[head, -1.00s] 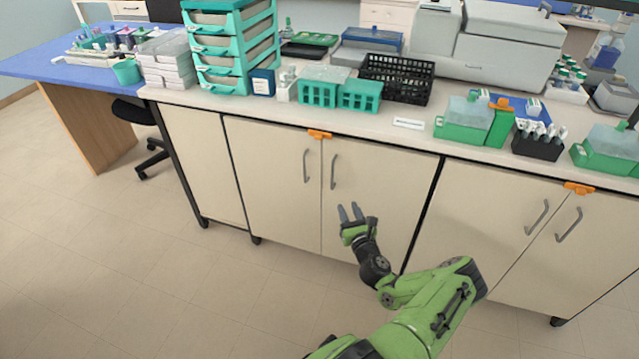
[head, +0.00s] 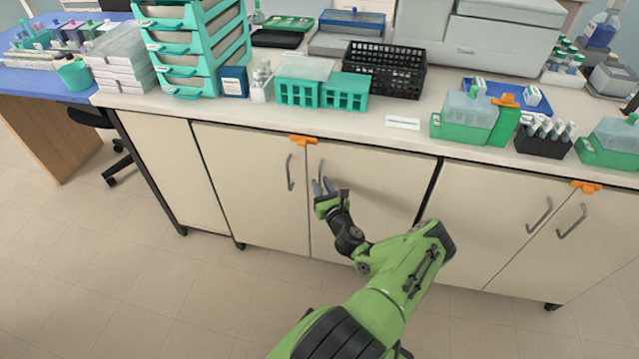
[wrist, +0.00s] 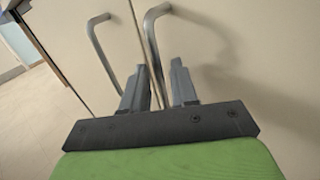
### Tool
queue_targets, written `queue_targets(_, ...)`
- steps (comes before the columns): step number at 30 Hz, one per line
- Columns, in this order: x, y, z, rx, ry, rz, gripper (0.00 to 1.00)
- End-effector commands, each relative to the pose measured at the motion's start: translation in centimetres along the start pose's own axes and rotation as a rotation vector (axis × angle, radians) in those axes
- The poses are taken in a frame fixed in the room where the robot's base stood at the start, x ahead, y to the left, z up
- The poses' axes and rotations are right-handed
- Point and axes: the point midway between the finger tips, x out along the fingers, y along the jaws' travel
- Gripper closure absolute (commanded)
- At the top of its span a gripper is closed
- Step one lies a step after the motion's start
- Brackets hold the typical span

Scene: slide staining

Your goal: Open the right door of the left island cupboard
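The left island cupboard has two cream doors. Its right door (head: 375,190) is shut and has a grey bar handle (head: 321,170), which also shows in the wrist view (wrist: 151,38). Its left door (head: 245,180) is shut too, with its own handle (head: 290,172). My gripper (head: 322,184) is at the lower part of the right door's handle. In the wrist view my gripper (wrist: 158,66) has its two fingers apart, with the handle's lower part appearing between them. I cannot tell whether either finger touches it.
An orange clip (head: 303,140) sits at the top where the two doors meet. The counter (head: 300,118) above holds teal racks (head: 320,90), a black basket (head: 384,70) and green staining boxes (head: 465,115). Another cupboard (head: 500,225) stands to the right. The floor (head: 130,290) in front is clear.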

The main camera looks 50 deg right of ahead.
Motion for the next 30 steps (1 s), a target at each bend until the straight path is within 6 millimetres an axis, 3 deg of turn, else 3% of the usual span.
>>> queue_targets(1,0.01,0.03,0.0,0.0,0.0,0.001,0.8)
queue_targets(5,0.01,0.04,0.0,0.0,0.0,0.001,1.0)
queue_targets(30,0.02,0.0,0.08,0.0,-0.002,0.0,1.0)
